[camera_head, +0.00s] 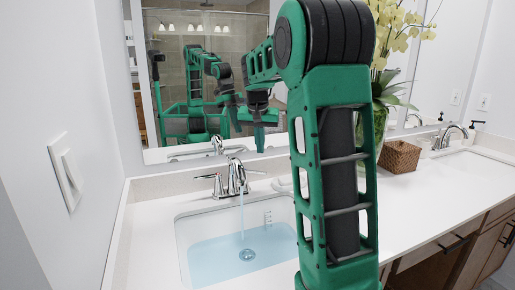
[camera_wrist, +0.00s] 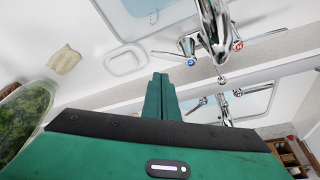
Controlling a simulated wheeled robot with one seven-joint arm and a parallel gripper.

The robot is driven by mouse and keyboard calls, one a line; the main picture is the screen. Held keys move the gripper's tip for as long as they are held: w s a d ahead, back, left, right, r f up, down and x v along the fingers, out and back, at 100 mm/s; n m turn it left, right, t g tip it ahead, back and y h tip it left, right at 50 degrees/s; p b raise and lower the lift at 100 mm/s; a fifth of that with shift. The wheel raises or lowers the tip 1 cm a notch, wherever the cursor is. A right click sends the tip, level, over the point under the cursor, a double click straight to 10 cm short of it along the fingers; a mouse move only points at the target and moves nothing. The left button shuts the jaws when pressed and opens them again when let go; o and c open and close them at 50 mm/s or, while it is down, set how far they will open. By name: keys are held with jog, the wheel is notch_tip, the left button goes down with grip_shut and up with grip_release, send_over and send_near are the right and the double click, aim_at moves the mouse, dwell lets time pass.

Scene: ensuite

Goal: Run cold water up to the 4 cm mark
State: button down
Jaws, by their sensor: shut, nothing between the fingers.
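The chrome faucet (camera_head: 236,178) stands behind the left sink (camera_head: 190,222), and a thin stream runs from its spout. Pale blue water (camera_head: 215,256) covers the basin floor and drain. A dark scale (camera_head: 268,216) is on the basin's back-right wall, its lower end near the waterline; its numbers are too small to read. In the wrist view the blue-marked handle (camera_wrist: 184,53) is left of the spout and the red-marked handle (camera_wrist: 249,43) right. My gripper (camera_wrist: 160,77) is shut and empty, its tips just short of the blue-marked handle; it also shows above the counter in the head view (camera_head: 259,147).
A mirror (camera_head: 165,110) behind the sink reflects my arm. A vase of yellow flowers (camera_head: 402,25) and a wicker basket (camera_head: 399,156) stand to the right, before a second faucet (camera_head: 450,135). The counter (camera_head: 420,205) at front right is clear.

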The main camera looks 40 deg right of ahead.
jog(key=s+a+r, duration=0.1)
jog(key=s+a, duration=0.3)
jog(key=a, duration=0.3)
send_near(253, 172)
jog(key=s+a+f, duration=0.1)
jog(key=s+f, duration=0.3)
jog(key=f, duration=0.1)
jog(key=shift+w+d+f, duration=0.35)
jog(key=shift+w+d, duration=0.4)
jog(key=shift+d, duration=0.05)
jog(key=shift+w+d+f, duration=0.35)
jog(key=shift+w+d, duration=0.4)
jog(key=shift+d, duration=0.05)
jog(key=shift+a, duration=0.1)
